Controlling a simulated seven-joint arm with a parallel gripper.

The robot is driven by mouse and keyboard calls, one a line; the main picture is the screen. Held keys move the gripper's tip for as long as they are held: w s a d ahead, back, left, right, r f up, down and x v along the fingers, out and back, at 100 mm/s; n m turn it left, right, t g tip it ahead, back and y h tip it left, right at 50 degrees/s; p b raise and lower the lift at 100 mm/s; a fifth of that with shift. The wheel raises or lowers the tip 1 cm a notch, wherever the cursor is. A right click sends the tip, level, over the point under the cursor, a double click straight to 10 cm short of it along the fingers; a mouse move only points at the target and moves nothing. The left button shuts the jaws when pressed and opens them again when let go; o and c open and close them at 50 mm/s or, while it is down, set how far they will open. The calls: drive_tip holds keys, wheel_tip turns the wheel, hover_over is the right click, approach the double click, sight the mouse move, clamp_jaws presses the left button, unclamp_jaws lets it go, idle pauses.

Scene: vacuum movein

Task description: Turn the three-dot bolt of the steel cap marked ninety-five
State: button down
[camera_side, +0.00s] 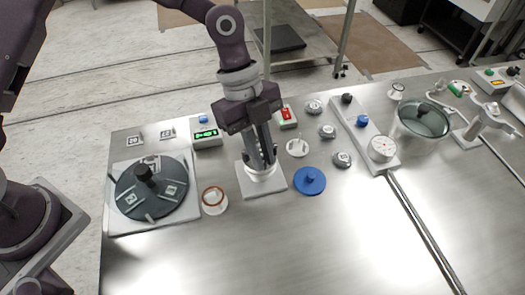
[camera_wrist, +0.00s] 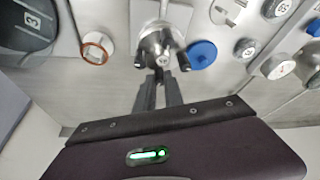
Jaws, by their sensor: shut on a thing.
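A round steel cap (camera_wrist: 150,42) sits on a square pale base plate (camera_side: 270,190); dark bolts (camera_wrist: 184,62) stand around its edge in the wrist view. My gripper (camera_wrist: 160,72) reaches down to the near edge of this cap, its fingers close together on what looks like one of the bolts. In the side view my gripper (camera_side: 262,160) is over the plate and hides much of the cap. I cannot read the cap's marking or count dots on the held bolt.
Several grey numbered caps (camera_side: 342,159) lie to the right, near a blue knobbed lid (camera_side: 311,181). A white ring with an orange rim (camera_side: 214,200) and a large dark disc (camera_side: 150,193) are to the left. The front of the steel table is clear.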

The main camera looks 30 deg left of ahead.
drive_tip(key=shift+n+t, duration=0.6)
drive_tip(key=shift+n, duration=0.9)
drive_tip(key=c, duration=1.4)
unclamp_jaws()
drive_tip(key=shift+h, duration=0.3)
drive_tip(key=shift+c, duration=0.2)
